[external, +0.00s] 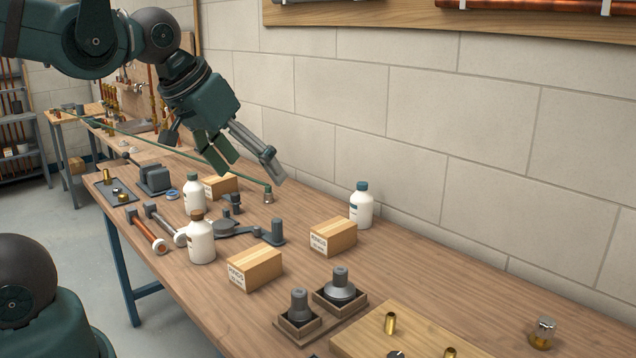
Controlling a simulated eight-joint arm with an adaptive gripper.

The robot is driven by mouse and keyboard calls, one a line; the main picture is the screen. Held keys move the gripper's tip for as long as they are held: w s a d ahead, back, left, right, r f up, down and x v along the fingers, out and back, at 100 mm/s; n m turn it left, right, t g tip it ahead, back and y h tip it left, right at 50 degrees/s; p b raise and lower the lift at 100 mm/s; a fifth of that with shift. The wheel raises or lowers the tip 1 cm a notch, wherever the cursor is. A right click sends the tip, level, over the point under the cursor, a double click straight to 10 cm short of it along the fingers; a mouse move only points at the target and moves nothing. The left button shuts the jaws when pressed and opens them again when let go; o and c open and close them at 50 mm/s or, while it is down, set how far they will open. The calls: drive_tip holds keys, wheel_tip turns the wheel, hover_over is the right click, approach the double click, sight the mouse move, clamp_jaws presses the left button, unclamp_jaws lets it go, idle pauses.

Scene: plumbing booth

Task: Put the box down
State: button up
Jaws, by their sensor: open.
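Three cardboard boxes rest on the wooden bench in the external view. The nearest box (254,269) sits toward the front edge with a white printed label. A second box (333,236) sits further right, also labelled. A third box (220,186) lies further back, below my gripper and partly hidden by a white bottle. My gripper (252,174) is open, with its fingers pointing down and to the right above the bench. Nothing shows between the fingers. I cannot tell its exact height above the third box.
White bottles (361,205) and (201,241) stand near the boxes. Grey fittings sit in small wooden trays (340,302) at the front. A wooden board (405,335) carries brass fittings. A block wall (430,130) runs behind the bench. Bare bench (450,275) shows at right.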

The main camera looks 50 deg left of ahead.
drive_tip(key=shift+s+d+f+m+t, duration=0.15)
drive_tip(key=shift+s+m, duration=0.1)
drive_tip(key=shift+s, duration=0.2)
drive_tip(key=shift+s+f+m+t, duration=0.1)
drive_tip(key=shift+s+f+m, duration=0.1)
drive_tip(key=shift+s, duration=0.2)
drive_tip(key=shift+s+d+f+m+t, duration=0.1)
drive_tip(key=shift+s+m, duration=0.15)
drive_tip(key=shift+s, duration=0.2)
drive_tip(key=shift+o, duration=0.4)
drive_tip(key=shift+w, duration=0.1)
idle(0.6)
drive_tip(key=n+g+b, duration=0.3)
drive_tip(key=n+g, duration=0.4)
drive_tip(key=n, duration=1.2)
hover_over(254, 255)
wheel_tip(254, 255, down, 23)
drive_tip(key=shift+d+r, duration=0.1)
drive_tip(key=shift+r, duration=0.05)
drive_tip(key=shift+f, duration=0.2)
drive_tip(key=shift+f, duration=0.1)
drive_tip(key=shift+f, duration=1.2)
